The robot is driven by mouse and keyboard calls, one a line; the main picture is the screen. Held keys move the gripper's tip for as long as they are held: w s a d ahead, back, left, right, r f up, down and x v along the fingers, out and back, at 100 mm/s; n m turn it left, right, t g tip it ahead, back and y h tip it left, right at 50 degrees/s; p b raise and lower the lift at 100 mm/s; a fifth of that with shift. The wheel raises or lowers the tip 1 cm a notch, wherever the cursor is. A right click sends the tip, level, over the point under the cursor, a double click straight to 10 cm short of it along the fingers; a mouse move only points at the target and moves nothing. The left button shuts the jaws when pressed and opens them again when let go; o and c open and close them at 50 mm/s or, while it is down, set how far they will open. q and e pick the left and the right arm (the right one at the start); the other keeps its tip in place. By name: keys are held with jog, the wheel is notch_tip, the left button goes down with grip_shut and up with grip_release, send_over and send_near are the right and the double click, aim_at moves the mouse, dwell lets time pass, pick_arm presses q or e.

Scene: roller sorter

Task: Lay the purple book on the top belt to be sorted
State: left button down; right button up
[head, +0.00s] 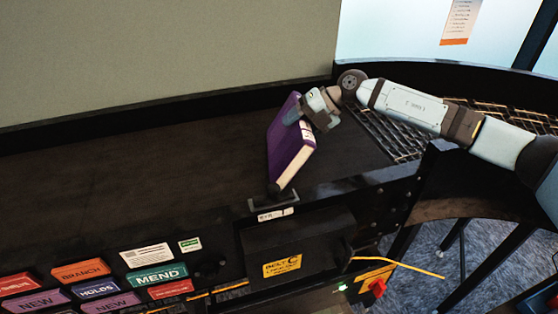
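The purple book (287,140) is at the middle of the head view, tilted nearly on edge with its white page block facing right. It is over the dark top belt (170,160), close to the belt's front edge. I cannot tell whether its lower corner touches the belt. My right gripper (303,112) comes from the right and is shut on the book's upper part. The fingertips are partly hidden by the book and the gripper body. My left gripper is not in view.
A small black bracket (274,200) stands at the belt's front edge just below the book. A wire mesh rack (400,140) lies to the right. Coloured label plates, including a green MEND one (156,275), line the front left. The belt's left part is clear.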

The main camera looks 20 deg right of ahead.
jog(key=p+v, duration=0.1)
jog(key=v, duration=0.4)
jog(key=shift+d+r+p, duration=0.15)
jog(key=shift+r+p, duration=0.1)
jog(key=shift+p, duration=0.1)
notch_tip(320, 180, up, 8)
jog(key=d+p, duration=0.2)
jog(key=p, duration=0.3)
jog(key=shift+s, duration=0.25)
jog(key=shift+d+f, duration=0.15)
